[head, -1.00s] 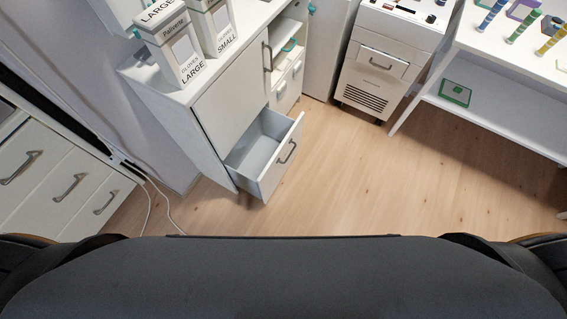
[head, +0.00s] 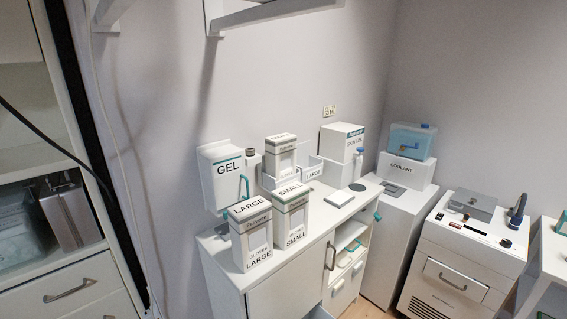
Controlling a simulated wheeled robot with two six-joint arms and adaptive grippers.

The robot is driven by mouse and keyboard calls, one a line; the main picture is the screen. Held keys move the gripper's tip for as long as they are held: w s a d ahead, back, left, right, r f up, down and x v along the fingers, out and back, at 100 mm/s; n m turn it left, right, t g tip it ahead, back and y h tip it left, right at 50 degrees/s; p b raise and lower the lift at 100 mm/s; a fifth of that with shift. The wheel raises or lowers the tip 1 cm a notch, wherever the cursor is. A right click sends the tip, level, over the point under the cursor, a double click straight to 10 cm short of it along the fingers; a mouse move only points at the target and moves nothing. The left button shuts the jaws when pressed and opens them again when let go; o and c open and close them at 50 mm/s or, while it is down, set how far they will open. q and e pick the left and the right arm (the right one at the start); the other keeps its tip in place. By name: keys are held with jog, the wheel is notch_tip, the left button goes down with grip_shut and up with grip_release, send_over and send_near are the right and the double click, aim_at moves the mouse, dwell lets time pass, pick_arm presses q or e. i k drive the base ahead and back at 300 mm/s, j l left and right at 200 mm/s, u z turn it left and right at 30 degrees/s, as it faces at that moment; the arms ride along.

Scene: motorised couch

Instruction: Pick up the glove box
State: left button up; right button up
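Two white glove boxes stand upright side by side near the front left corner of a white cabinet top. The box marked LARGE (head: 252,236) is on the left and the box marked SMALL (head: 291,217) is just right of it. A third similar white box (head: 281,157) sits higher behind them, in or behind a white holder. Its lettering is too small to read surely. Neither of my grippers shows in the head view.
The white cabinet (head: 284,288) has a door with a grey handle. A GEL dispenser (head: 222,178) and a SKIN GEL box (head: 341,142) stand behind the gloves. A COOLANT container (head: 405,172) and a wheeled-looking machine (head: 462,262) are right. A shelf hangs above.

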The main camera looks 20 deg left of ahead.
aim_at(279, 146)
jog(key=u, duration=0.75)
jog(key=l+u, duration=0.25)
jog(key=u, duration=0.15)
jog(key=i+l+u, duration=0.1)
jog(key=l+u, duration=0.5)
jog(key=u, duration=0.25)
jog(key=l+u, duration=0.3)
jog(key=u, duration=0.15)
jog(key=k+l+u, duration=0.15)
jog(key=u, duration=0.25)
jog(key=k+l+u, duration=0.15)
jog(key=l+u, duration=0.3)
jog(key=j, duration=0.1)
